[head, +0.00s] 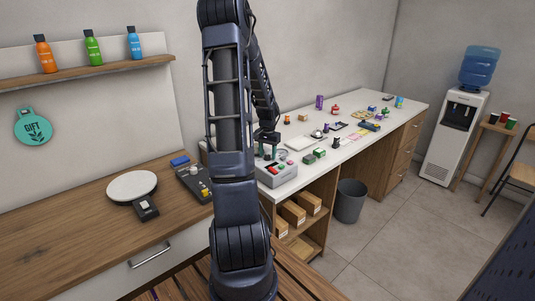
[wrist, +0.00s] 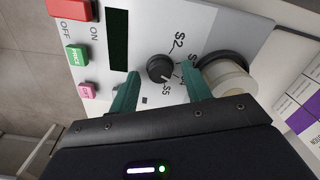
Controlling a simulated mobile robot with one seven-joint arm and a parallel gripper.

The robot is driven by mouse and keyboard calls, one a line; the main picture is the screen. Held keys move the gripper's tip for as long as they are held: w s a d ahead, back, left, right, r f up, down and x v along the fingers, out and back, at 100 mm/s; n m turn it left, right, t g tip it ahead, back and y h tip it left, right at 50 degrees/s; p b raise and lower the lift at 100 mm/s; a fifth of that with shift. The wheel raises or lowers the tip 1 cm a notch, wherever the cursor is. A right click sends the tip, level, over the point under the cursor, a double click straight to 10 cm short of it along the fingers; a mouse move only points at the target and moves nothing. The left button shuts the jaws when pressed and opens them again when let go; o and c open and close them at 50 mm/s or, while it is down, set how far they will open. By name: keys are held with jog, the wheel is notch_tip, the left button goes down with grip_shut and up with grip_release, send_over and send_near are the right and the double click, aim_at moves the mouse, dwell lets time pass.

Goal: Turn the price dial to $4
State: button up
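The price device, a light grey box, stands on the white counter in the head view (head: 280,178) and fills much of the wrist view (wrist: 143,22). Its small dark round price dial (wrist: 159,69) has printed marks around its right side; $2 and $5 are readable, those between are small or partly covered. I cannot tell surely which mark the dial points at. My gripper (wrist: 160,88) is open, its two teal fingers reaching toward the panel on either side of the dial, apart from it. In the head view my gripper is above the device, partly hidden by my arm.
Beside the dial are a dark display (wrist: 117,40), a red ON/OFF switch (wrist: 70,9), a green PRICE button (wrist: 76,54), a pink button (wrist: 88,91) and a pale roll (wrist: 230,79) close to the right finger. Small items crowd the counter behind.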

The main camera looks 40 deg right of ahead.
notch_tip(320, 180, up, 11)
dwell(0.7)
jog(key=shift+a, duration=0.1)
dwell(0.4)
jog(key=a+r+n+t, duration=0.1)
jog(key=a+r+n, duration=0.35)
jog(key=a, duration=0.75)
jog(key=a+r+n+t, duration=0.1)
jog(key=a+r+n, duration=0.1)
jog(key=a+r, duration=0.75)
jog(key=s+a+n+t, duration=0.1)
jog(key=s+a+n, duration=0.2)
jog(key=s+a, duration=0.4)
jog(key=s+a+n+t, duration=0.1)
jog(key=s+a+n, duration=0.3)
jog(key=a, duration=1)
jog(key=s, duration=0.3)
jog(key=shift+s+a+r+t, duration=0.2)
jog(key=shift+s+r+t, duration=0.1)
jog(key=shift+s, duration=0.05)
